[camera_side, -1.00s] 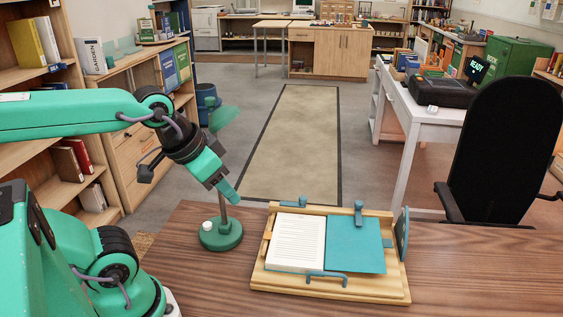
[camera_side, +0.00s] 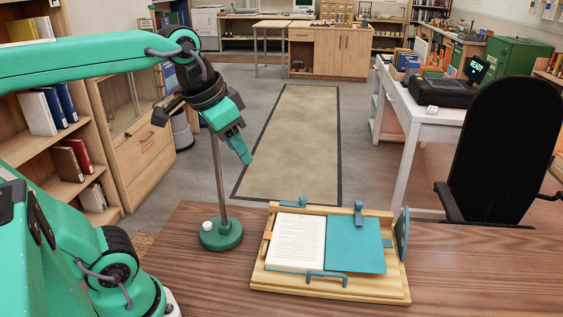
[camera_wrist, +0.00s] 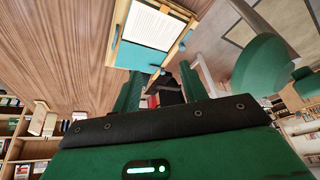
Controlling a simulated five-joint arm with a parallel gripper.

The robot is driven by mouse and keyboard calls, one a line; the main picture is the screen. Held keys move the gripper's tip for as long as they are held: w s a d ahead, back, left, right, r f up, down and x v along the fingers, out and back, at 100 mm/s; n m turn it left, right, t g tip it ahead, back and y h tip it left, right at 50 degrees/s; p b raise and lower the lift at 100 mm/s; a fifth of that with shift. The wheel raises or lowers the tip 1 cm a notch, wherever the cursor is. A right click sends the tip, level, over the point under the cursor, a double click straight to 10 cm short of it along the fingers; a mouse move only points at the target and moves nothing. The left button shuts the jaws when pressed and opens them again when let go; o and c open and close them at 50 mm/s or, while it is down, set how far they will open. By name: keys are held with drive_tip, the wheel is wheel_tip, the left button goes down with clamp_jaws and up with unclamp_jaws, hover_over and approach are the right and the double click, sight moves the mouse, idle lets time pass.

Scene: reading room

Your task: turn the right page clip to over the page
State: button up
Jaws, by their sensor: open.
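An open book with a white printed page (camera_side: 297,242) and a plain teal right side (camera_side: 354,245) lies on a wooden book stand (camera_side: 330,289). Blue clips stand at its top edge, one at left (camera_side: 293,204) and one at right (camera_side: 358,209). A small blue piece (camera_side: 388,243) sits at the right edge; I cannot tell which right-hand piece is the page clip. My gripper (camera_side: 245,155) is open and empty, raised above and left of the stand, touching nothing there. The wrist view shows its spread fingers (camera_wrist: 160,88) and the printed page (camera_wrist: 150,27) beyond.
A lamp with a green base (camera_side: 221,236) and upright pole stands left of the stand, close to my gripper in the picture. A blue bar (camera_side: 326,275) crosses the stand's front. A dark teal panel (camera_side: 402,234) stands at its right. The wooden table (camera_side: 470,262) is clear at right.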

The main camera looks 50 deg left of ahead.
drive_tip(key=w+a+r+m+g, duration=0.2)
drive_tip(key=w+m, duration=0.1)
drive_tip(key=w, duration=0.7)
drive_tip(key=m+g, duration=0.2)
drive_tip(key=m, duration=0.1)
hover_over(303, 198)
wheel_tip(303, 198, down, 5)
wheel_tip(303, 198, down, 13)
drive_tip(key=shift+d+r, duration=0.1)
drive_tip(key=shift+f, duration=0.2)
drive_tip(key=shift+f, duration=3.8)
clamp_jaws()
